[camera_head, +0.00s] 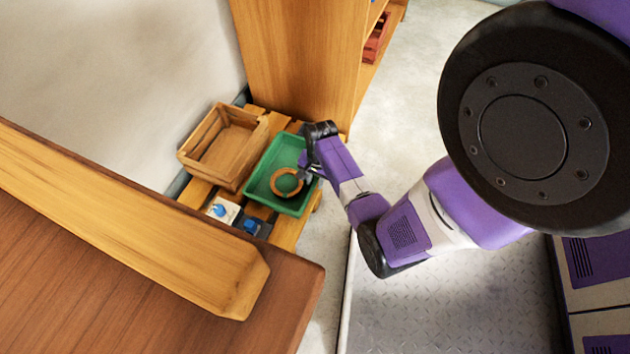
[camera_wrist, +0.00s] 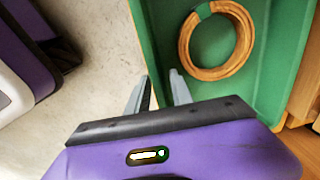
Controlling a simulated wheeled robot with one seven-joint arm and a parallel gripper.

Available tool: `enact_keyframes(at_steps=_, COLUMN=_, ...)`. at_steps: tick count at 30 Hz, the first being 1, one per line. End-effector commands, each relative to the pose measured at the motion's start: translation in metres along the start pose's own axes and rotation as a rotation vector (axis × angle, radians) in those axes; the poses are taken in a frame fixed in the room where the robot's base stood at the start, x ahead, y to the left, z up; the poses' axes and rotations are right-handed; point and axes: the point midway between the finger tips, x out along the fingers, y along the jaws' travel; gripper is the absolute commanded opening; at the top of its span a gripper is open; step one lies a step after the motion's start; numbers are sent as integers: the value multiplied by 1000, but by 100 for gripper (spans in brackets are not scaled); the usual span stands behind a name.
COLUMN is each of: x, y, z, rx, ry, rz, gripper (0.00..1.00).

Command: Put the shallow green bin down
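The shallow green bin (camera_head: 260,189) is at the slatted wooden platform, right of a wooden crate. I cannot tell whether it rests on the slats or hangs just above them. A tan ring-shaped item (camera_head: 287,183) lies in it; the ring also shows in the wrist view (camera_wrist: 184,41). My gripper (camera_head: 308,172) is at the bin's right wall. In the wrist view my two fingertips (camera_wrist: 159,76) straddle the wall of the green bin (camera_wrist: 277,50), one finger inside and one outside. Whether they press on the wall is not clear.
The wooden crate (camera_head: 184,156) stands close beside the bin on the platform (camera_head: 288,232). A white item (camera_head: 223,211) and a dark blue item (camera_head: 251,227) are at the bin's near left. A wooden shelf (camera_head: 297,60) rises behind. A brown bench (camera_head: 120,290) fills the lower left.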

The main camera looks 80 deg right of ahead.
Motion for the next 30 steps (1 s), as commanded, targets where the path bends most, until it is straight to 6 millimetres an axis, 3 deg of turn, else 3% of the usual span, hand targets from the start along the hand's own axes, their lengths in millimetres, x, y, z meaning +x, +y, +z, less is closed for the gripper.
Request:
enact_keyframes(at_steps=1, x=-15, y=-1, z=0, rx=-1, ry=1, rz=-1, gripper=27)
enact_keyframes(at_steps=9, x=-71, y=-1, z=0, rx=-1, ry=2, rz=-2, gripper=27)
enact_keyframes(at_steps=15, x=-100, y=-1, z=0, rx=0, ry=1, rz=-1, gripper=27)
enact_keyframes(at_steps=23, x=-106, y=2, z=10, rx=-46, ry=24, rz=-13, gripper=27)
enact_keyframes(at_steps=26, x=-101, y=7, z=29, rx=-156, ry=81, rz=-49, gripper=27)
enact_keyframes(at_steps=30, x=-102, y=14, z=69, rx=-395, ry=204, rz=-145, gripper=27)
